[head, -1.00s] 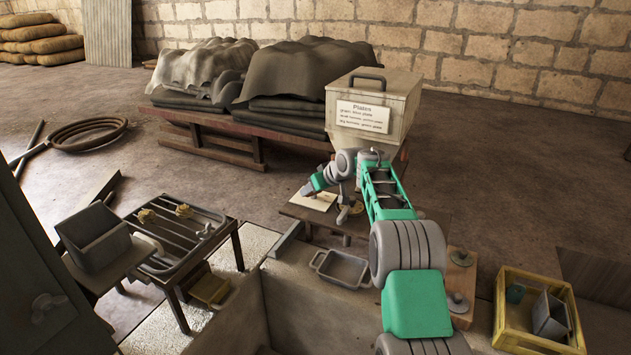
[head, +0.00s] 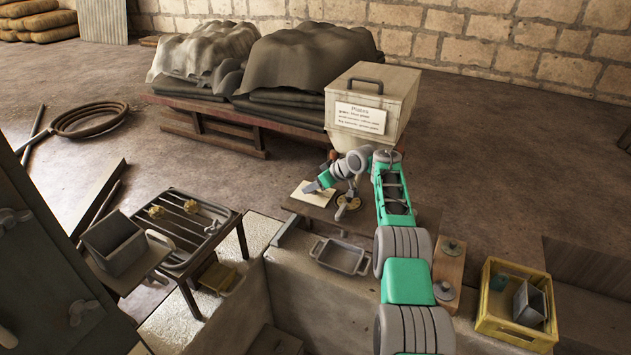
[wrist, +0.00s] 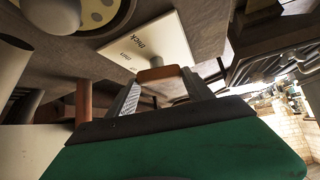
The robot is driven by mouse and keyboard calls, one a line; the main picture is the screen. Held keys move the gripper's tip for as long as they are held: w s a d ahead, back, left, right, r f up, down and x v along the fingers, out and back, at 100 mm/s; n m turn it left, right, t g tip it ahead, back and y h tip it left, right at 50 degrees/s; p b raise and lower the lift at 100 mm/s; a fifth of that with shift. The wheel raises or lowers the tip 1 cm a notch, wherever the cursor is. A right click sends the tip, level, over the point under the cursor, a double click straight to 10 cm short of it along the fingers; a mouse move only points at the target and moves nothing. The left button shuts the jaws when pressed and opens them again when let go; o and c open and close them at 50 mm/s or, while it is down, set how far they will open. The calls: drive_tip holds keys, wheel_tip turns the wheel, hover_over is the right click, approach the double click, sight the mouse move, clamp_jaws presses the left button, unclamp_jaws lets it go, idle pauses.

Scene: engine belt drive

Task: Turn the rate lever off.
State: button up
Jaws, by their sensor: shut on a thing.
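My gripper (wrist: 155,88) is shut on a brown bar-shaped handle (wrist: 157,74), which appears to be the rate lever's grip. The handle lies crosswise between the two fingertips. A pale card (wrist: 150,42) lies beyond it, marked "thick" and "thin". In the head view my gripper (head: 312,187) is low over this card (head: 318,198), and the lever is too small or hidden there to make out. The lever's pivot and exact angle are not clear.
A hopper box (head: 370,100) with a "Plates" label stands just behind my arm. A grey tray (head: 340,256) lies in front. A yellow crate (head: 497,318) stands at the right, a rack table (head: 180,228) at the left.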

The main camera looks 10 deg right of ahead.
drive_tip(key=shift+d+r, duration=0.1)
drive_tip(key=o, duration=1.2)
drive_tip(key=shift+o, duration=0.9)
drive_tip(key=shift+b, duration=0.4)
drive_tip(key=b, duration=0.3)
drive_tip(key=shift+s+d, duration=0.35)
drive_tip(key=b+v, duration=0.3)
drive_tip(key=v, duration=0.4)
drive_tip(key=shift+a+r+b, duration=0.2)
drive_tip(key=shift+b, duration=0.1)
